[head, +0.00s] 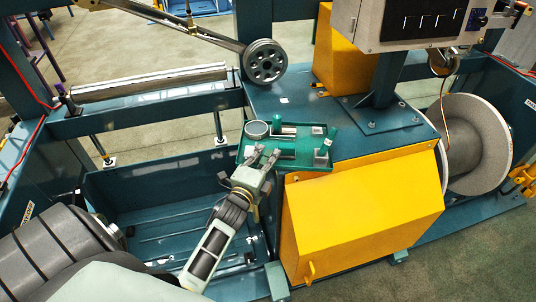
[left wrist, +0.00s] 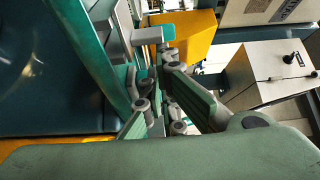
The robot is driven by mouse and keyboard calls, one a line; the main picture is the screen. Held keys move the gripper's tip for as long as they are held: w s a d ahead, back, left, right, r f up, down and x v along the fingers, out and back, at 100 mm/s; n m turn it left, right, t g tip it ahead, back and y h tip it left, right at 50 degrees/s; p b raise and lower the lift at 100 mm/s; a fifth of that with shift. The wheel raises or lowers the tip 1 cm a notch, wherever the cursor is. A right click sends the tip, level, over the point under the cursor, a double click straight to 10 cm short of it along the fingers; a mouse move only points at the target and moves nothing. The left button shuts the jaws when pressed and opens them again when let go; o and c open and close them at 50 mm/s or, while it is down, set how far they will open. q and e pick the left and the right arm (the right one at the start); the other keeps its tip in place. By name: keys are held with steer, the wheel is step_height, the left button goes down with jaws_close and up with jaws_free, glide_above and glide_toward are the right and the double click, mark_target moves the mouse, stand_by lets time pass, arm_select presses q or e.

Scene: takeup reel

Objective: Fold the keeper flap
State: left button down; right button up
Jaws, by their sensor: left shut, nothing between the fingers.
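A green tray (head: 303,151) sits on the teal machine deck, holding small fixtures. A green upright piece (head: 328,139) with a grey block (head: 321,158) stands at its right end; I cannot tell for sure which part is the keeper flap. A silver cylinder (head: 285,130) lies at the tray's back, and a round grey cup (head: 256,129) is at its left. My left gripper (head: 265,153) is over the tray's left front part, shut and empty. Its fingers (left wrist: 164,105) also show in the left wrist view, close to a green edge. My right gripper is not in view.
A yellow box-shaped guard (head: 360,210) stands in front of the tray. A grey control box (head: 410,20) hangs at the back right, and a large grey reel (head: 478,145) is at the right. A spoked wheel (head: 264,62) is behind the tray.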

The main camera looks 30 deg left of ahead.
arm_select(q)
steer(key=shift+a+r+n, duration=0.1)
steer(key=shift+r+n, duration=0.2)
steer(key=shift+n, duration=0.2)
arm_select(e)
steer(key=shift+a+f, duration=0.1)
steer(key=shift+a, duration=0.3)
